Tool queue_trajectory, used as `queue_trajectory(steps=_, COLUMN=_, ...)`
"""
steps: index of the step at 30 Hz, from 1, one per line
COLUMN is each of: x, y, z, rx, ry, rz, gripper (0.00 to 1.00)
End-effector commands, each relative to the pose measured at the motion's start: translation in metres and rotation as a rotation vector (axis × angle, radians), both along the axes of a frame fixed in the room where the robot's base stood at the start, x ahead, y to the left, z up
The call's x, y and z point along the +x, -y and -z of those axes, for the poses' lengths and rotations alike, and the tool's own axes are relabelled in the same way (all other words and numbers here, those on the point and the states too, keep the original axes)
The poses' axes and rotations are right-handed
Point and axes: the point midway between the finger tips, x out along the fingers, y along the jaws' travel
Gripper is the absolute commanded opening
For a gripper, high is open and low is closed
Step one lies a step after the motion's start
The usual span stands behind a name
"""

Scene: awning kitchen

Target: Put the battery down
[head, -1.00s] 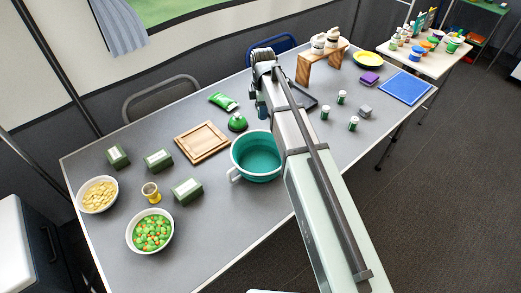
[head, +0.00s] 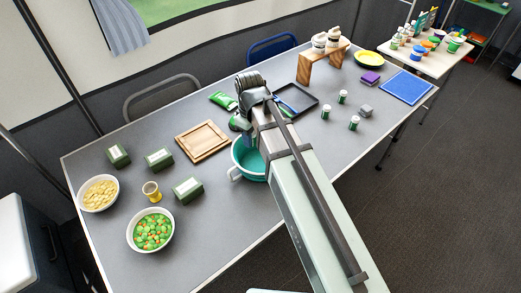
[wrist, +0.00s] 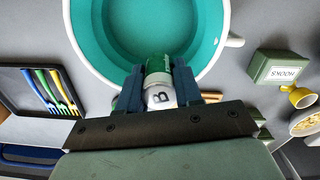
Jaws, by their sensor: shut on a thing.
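My gripper (wrist: 158,92) is shut on the battery (wrist: 158,80), a small cylinder with a green end and a white band marked "B". In the wrist view the battery is between the two dark blue fingers, in front of the near edge of the teal pot (wrist: 125,50). I cannot tell its height over the pot. In the head view my arm covers part of the pot (head: 240,155), and the battery cannot be made out.
A dark tray (head: 310,109) lies right of my arm; coloured handles show in it in the wrist view. Several small green-and-white cylinders stand farther right, including one (head: 354,123). A wooden board (head: 203,142), green boxes (head: 187,190) and bowls (head: 150,230) are on the left.

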Motion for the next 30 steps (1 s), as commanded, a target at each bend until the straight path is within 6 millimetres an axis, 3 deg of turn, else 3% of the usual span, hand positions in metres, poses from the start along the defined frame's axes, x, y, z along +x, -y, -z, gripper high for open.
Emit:
queue_trajectory(steps=9, x=0.0, y=0.0, z=0.0, rx=-0.001, ry=-0.004, rz=0.321, gripper=0.0)
queue_trajectory(steps=17, x=-0.001, y=0.0, z=0.004, rx=-0.002, ry=-0.006, rz=0.402, gripper=0.0)
queue_trajectory(steps=30, x=-0.001, y=0.0, z=0.054, rx=-0.002, ry=-0.006, rz=0.401, gripper=0.0)
